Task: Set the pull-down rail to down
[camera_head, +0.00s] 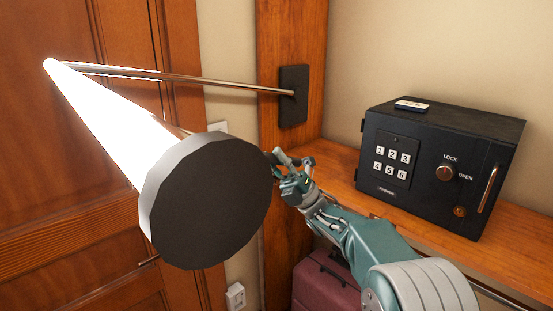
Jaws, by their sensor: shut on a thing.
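The pull-down rail (115,125) shows as a bright, glaring white bar running from the far left toward me. It ends close to me in a large dark round cap (208,205). A thin metal arm (210,82) joins its far end to a black bracket (293,97) on a wooden upright, and slopes only slightly. My gripper (287,162) is at the right edge of the cap, shut on the rail. The cap hides part of the grip, so the exact contact point cannot be seen.
A black safe (440,160) with a keypad, knob and handle stands on the wooden shelf (345,178) at right, a small white item (411,105) on top. A dark red case (325,284) is below. A wooden door (60,200) fills the left.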

